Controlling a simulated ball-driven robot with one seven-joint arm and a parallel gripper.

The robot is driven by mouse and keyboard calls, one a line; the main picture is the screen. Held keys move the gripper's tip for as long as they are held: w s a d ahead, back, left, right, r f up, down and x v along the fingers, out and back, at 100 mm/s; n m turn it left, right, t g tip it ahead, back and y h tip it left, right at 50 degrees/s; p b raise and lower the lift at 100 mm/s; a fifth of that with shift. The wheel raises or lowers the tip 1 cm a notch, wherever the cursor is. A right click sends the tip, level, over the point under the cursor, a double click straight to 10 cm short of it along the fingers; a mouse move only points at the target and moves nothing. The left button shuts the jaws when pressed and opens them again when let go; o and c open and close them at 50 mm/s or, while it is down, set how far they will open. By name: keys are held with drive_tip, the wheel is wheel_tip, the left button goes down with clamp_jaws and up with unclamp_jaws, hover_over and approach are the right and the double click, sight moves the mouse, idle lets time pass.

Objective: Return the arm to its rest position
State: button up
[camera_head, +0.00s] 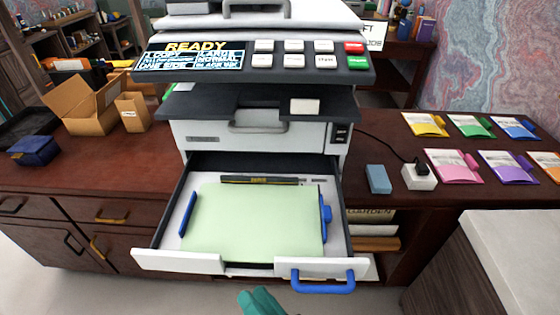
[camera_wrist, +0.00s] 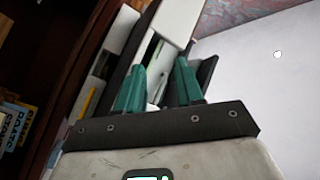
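My gripper (camera_wrist: 160,77) shows in the wrist view with two teal fingers spread apart and nothing visible between them. In the head view only a teal part of it (camera_head: 260,302) shows at the bottom edge, in front of the open paper drawer (camera_head: 180,261). It appears apart from the drawer's blue handle (camera_head: 322,286), to the left of it. The rest of my arm is hidden in the head view.
The copier (camera_head: 250,134) stands on the dark red desk with its drawer pulled out, holding pale green paper (camera_head: 253,222). An open cardboard box (camera_head: 92,108) is at left. Colored packets (camera_head: 453,166) lie at right. A white-topped cabinet (camera_head: 515,255) stands at lower right.

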drive_tip(key=s+d+f+n+g+h, duration=0.1)
drive_tip(key=s+d+f+g+h, duration=0.25)
drive_tip(key=d, duration=0.45)
drive_tip(key=s+d+f+n+g+h, duration=0.1)
drive_tip(key=s+d+f+g+h, duration=0.15)
drive_tip(key=d+f, duration=0.35)
drive_tip(key=s+d+f+g+h, duration=0.2)
drive_tip(key=d+f+g+h, duration=0.15)
drive_tip(key=d, duration=0.55)
drive_tip(key=s+d+m+g+h, duration=0.1)
drive_tip(key=s+d+g, duration=0.3)
drive_tip(key=s+d, duration=0.4)
drive_tip(key=shift+s+d+h, duration=0.15)
drive_tip(key=shift+s+h, duration=0.1)
drive_tip(key=shift+h, duration=0.5)
drive_tip(key=shift+c, duration=0.4)
